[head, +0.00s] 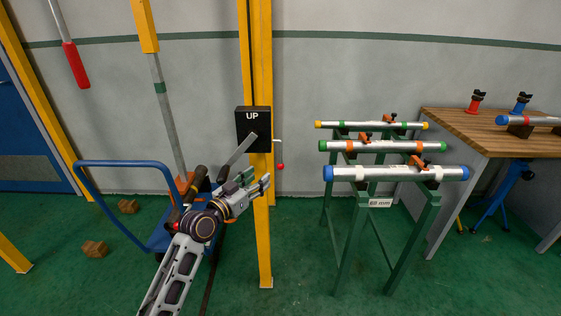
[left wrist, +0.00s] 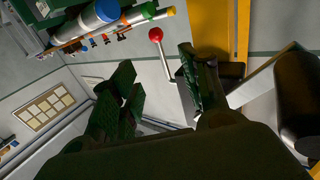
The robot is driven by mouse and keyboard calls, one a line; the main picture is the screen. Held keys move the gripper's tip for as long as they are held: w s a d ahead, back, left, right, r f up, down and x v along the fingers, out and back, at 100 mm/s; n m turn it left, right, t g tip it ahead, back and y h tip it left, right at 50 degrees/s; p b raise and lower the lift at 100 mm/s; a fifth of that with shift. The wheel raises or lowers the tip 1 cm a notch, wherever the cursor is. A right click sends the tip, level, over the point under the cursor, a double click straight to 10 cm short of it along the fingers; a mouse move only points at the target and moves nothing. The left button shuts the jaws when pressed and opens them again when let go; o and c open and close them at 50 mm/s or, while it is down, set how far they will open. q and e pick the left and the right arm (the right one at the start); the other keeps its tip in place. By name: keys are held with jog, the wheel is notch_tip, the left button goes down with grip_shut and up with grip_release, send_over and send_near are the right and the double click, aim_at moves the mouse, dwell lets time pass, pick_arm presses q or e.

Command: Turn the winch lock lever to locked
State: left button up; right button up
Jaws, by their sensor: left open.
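The winch box (head: 252,130) is black, marked "UP", and fixed to a yellow post. A thin lever with a red ball knob (head: 281,166) hangs at the box's right side. The red knob also shows in the left wrist view (left wrist: 155,34), beyond the fingertips, with its bent metal rod running to the dark box. My left gripper (head: 262,183) is open and empty, with green fingers, just below the box and left of the knob. In the left wrist view the fingers (left wrist: 158,88) stand apart, not touching the knob. My right gripper is not in view.
A grey crank arm (head: 238,150) with a dark grip (left wrist: 298,95) is close beside my left gripper. The yellow post (head: 265,235) stands behind it. A green rack (head: 345,235) with several pipes is to the right; a blue cart (head: 120,163) is to the left.

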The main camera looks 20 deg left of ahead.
aim_at(280, 161)
pick_arm(q)
jog(key=shift+w, duration=0.15)
jog(key=shift+b+x, duration=0.5)
jog(key=shift+x, duration=5.8)
jog(key=shift+w+d, duration=0.1)
jog(key=shift+w, duration=0.25)
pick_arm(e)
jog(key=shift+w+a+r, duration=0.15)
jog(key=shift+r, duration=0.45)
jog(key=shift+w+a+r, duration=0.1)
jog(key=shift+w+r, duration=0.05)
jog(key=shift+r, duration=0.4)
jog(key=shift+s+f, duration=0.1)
pick_arm(q)
grip_shut()
